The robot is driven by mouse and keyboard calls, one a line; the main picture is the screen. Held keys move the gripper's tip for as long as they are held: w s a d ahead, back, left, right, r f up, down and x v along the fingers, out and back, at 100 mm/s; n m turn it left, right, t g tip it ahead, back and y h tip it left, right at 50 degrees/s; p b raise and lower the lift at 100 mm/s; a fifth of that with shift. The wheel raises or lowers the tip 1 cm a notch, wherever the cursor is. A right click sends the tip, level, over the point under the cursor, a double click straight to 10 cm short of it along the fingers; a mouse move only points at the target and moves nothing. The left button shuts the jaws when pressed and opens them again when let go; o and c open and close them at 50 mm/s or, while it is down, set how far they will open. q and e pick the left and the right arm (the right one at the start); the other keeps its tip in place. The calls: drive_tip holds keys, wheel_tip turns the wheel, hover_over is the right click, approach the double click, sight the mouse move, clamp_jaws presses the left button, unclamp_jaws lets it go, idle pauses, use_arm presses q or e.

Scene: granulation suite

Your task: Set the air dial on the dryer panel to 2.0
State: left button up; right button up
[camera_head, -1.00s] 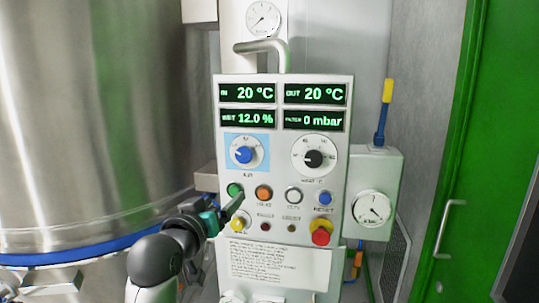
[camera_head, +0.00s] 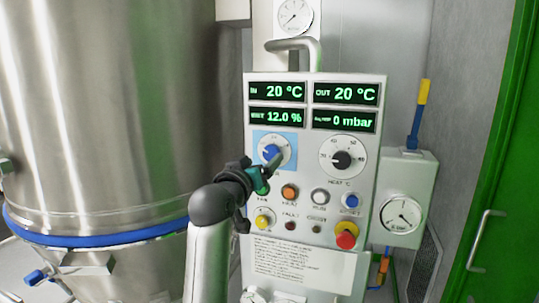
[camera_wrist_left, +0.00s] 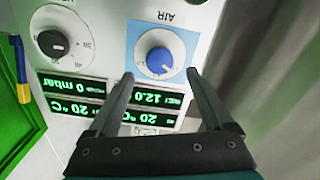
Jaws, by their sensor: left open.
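The dryer panel (camera_head: 257,215) faces me with four green readouts at its top. The air dial (camera_head: 270,152) is a blue knob on a light-blue square at the panel's left; it also shows upside down in the left wrist view (camera_wrist_left: 159,61). Its exact setting is too small to read. My left gripper (camera_head: 275,162) is close in front of the dial and partly covers its lower right. In the left wrist view the left gripper (camera_wrist_left: 160,78) is open, its two fingers apart with the blue knob between and beyond their tips. My right gripper is not in view.
A black heat dial (camera_head: 341,160) sits right of the air dial. Several buttons and a red emergency knob (camera_head: 345,241) are below. A metal handle (camera_head: 297,45) is above the panel, a gauge box (camera_head: 403,214) at its right, a steel vessel (camera_head: 110,110) at left.

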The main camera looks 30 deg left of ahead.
sight(270, 154)
use_arm(q)
drive_tip(key=shift+x, duration=3.05)
drive_tip(key=shift+d, duration=0.1)
clamp_jaws()
